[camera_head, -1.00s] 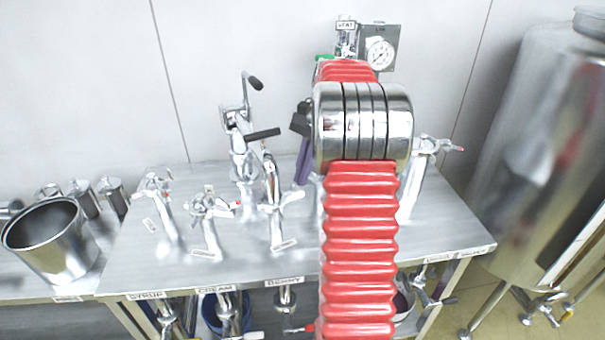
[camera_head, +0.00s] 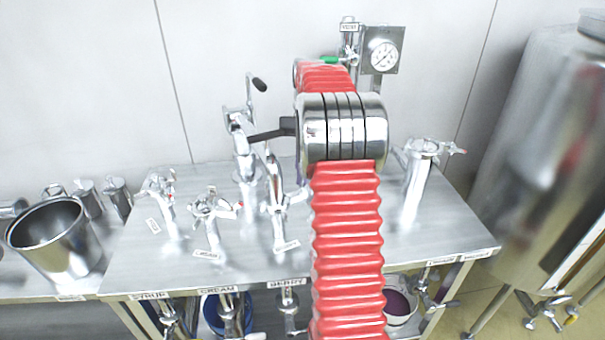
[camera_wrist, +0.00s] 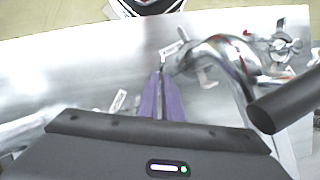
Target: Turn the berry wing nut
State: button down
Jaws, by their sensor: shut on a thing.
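The berry tap (camera_head: 276,200) stands behind the BERRY label (camera_head: 287,283) on the steel table. Its wing nut is mostly hidden in the head view behind my red-sleeved arm. In the wrist view, my gripper (camera_wrist: 160,78) has purple fingers pointing down toward the table. They are nearly together, shut on a small metal part at the tips, which I take as the berry wing nut (camera_wrist: 162,68). The fingers cover most of it, so its angle cannot be told. A curved chrome pipe (camera_wrist: 222,52) passes close on the right of the fingers.
A dark handle (camera_wrist: 285,100) lies close to my gripper's right. The cream tap (camera_head: 211,208) and syrup tap (camera_head: 160,190) stand left of berry. Another tap (camera_head: 418,180) stands right. A gauge (camera_head: 384,55) is on the wall, and a large tank (camera_head: 535,160) is at right.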

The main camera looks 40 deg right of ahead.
jog(key=shift+w, duration=0.15)
jog(key=c, duration=1.9)
grip_release()
jog(key=shift+c, duration=0.2)
jog(key=shift+r, duration=0.1)
jog(key=v, duration=0.7)
jog(key=shift+o, duration=0.5)
jog(key=shift+d, duration=0.1)
